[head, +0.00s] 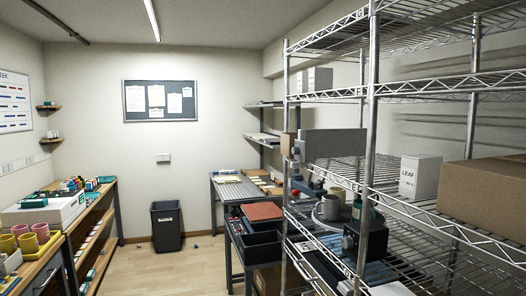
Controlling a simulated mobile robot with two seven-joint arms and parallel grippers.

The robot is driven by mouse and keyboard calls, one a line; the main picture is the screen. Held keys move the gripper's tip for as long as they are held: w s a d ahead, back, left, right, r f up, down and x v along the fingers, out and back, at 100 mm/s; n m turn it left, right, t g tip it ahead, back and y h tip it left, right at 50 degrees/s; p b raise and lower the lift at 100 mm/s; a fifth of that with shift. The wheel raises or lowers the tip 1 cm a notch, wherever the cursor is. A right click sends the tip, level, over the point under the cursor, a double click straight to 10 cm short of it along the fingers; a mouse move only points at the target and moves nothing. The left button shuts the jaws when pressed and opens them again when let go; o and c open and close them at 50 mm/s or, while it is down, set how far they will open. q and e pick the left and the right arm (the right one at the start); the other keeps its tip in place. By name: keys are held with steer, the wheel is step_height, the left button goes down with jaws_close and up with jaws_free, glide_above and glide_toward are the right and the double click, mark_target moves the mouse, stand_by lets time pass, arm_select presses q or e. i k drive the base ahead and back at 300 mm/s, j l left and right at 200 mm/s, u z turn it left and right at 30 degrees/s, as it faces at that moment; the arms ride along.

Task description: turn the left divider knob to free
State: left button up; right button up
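I cannot make out a divider knob with certainty in the head view. A wire shelf rack (371,120) fills the right side. A grey upright panel (335,143) stands on it, with a small tan block (289,146) at its left end. Below the panel, a grey mug (328,208) sits beside a black box (373,240) with a round dial-like part on its front. Small red and blue parts behind the mug are too small to tell. Neither of my grippers shows.
A white box marked LEAF (419,177) and a large cardboard box (484,192) stand on the rack. A bench with mugs (28,242) is at the left. A black bin (166,226) stands by the back wall. The floor (180,267) between is mostly clear.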

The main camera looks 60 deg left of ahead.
mark_target(295, 150)
steer(key=u, duration=1.8)
steer(key=i+j+u, duration=0.15)
steer(key=i+j, duration=0.25)
steer(key=j, duration=0.2)
steer(key=i+j+u, duration=0.2)
steer(key=i+j, duration=0.25)
